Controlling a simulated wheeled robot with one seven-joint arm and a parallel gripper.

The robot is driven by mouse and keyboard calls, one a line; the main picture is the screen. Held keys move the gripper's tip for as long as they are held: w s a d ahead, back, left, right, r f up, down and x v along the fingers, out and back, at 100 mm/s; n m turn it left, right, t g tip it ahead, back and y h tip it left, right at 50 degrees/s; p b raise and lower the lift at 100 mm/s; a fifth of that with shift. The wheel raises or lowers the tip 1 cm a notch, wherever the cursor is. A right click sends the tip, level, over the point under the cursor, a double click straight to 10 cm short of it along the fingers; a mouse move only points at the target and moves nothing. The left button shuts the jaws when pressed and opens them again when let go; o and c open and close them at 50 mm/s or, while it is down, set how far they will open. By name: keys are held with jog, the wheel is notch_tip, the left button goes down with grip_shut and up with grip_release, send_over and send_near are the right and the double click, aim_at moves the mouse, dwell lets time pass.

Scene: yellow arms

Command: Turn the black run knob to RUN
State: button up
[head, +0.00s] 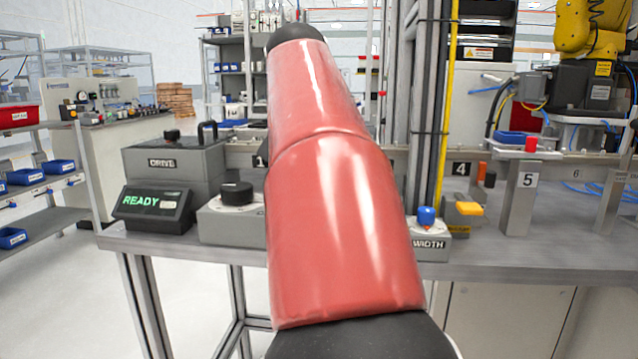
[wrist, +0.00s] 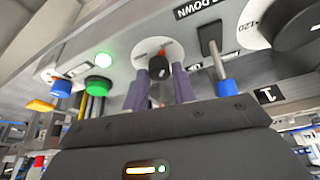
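The black run knob (wrist: 157,68) shows in the wrist view, on a round white dial plate (wrist: 150,50) with small orange-red marks. Its lettering is too small to read. My gripper (wrist: 160,74) has its two purple-grey fingers apart, one on each side of the knob. A gap shows between the knob and the right finger; I cannot tell whether the left finger touches it. In the head view my red arm covers the middle of the bench, and the gripper and this knob are hidden behind it.
In the wrist view, a lit green lamp (wrist: 103,59), green button (wrist: 98,86) and blue knob (wrist: 60,88) are left; a blue-tipped lever (wrist: 228,86) and large black dial (wrist: 300,25) are right. The head view shows a READY display (head: 152,205) and blue WIDTH knob (head: 426,216).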

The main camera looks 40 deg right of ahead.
jog(key=o, duration=0.3)
jog(key=shift+o, duration=0.2)
jog(key=p+v, duration=0.2)
jog(key=v, duration=0.5)
jog(key=shift+r+p, duration=0.3)
jog(key=shift+p, duration=0.1)
jog(key=shift+a, duration=0.15)
jog(key=s+a+f+n+t+y, duration=0.15)
jog(key=a+f+n, duration=0.65)
jog(key=a+f, duration=0.8)
jog(key=s+a+f+n+t+y, duration=0.1)
jog(key=s+a+f+n, duration=0.1)
jog(key=f, duration=0.5)
jog(key=s+a+f+n+t+y, duration=0.1)
jog(key=s+f, duration=0.3)
jog(key=f, duration=0.4)
jog(key=shift+s+a+f+n, duration=0.3)
jog(key=shift+a+n, duration=0.2)
jog(key=shift+n, duration=0.2)
